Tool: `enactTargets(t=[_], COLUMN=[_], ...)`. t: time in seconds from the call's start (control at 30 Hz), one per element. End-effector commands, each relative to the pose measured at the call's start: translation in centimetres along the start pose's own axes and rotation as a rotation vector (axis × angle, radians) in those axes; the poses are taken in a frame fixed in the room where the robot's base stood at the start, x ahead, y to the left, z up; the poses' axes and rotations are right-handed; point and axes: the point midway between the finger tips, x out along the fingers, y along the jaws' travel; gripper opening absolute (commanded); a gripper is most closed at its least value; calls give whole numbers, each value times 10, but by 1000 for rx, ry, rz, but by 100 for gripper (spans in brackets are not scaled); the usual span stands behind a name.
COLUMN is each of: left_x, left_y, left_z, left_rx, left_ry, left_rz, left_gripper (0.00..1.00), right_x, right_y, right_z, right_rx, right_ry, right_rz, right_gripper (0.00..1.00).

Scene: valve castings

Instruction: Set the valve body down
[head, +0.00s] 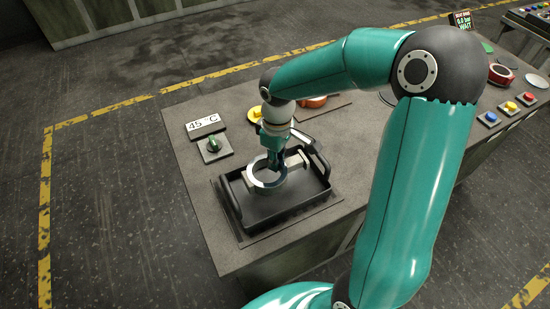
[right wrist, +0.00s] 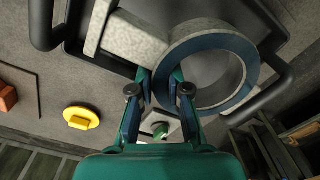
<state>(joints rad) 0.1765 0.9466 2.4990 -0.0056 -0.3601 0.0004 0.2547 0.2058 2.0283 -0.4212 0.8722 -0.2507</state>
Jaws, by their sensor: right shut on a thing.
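The valve body shows as a thick grey metal ring (head: 254,183) with a dark blue-grey face, also in the right wrist view (right wrist: 241,92). A pale grey bar (right wrist: 136,44) lies beside it; I cannot tell whether the two are joined. My right gripper (head: 276,163) points down over the black tray (head: 239,213) and is shut on the ring's wall. In the right wrist view its fingertips (right wrist: 161,77) are at the ring's left edge. The ring is in or just over the tray; contact with the floor is unclear. My left gripper is not in view.
The tray has raised handles (head: 320,157) and stands near the table's front left corner. Behind it are a "45 °C" sign (head: 203,125), a green knob (head: 213,144), a yellow disc (head: 254,114) and an orange part (head: 313,102). Coloured buttons (head: 510,106) are at the right.

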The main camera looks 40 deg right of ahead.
Motion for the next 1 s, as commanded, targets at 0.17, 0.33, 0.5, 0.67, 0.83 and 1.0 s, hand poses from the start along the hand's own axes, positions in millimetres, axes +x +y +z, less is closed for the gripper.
enactTargets(t=[0.17,0.33,0.5,0.67,0.83,1.0], left_x=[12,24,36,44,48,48], left_y=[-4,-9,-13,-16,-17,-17], left_z=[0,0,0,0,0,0], left_rx=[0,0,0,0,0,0], left_ry=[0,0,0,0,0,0], left_rz=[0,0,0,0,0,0], left_gripper=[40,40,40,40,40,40], right_x=[13,28,44,54,59,59], right_y=[1,1,1,1,1,1], right_z=[-1,-1,-1,-2,-2,-2], right_rx=[1,0,-1,-1,-2,-3], right_ry=[2,2,2,3,4,4], right_rz=[1,1,1,2,2,2], right_gripper=[0,0,0,0,0,0])
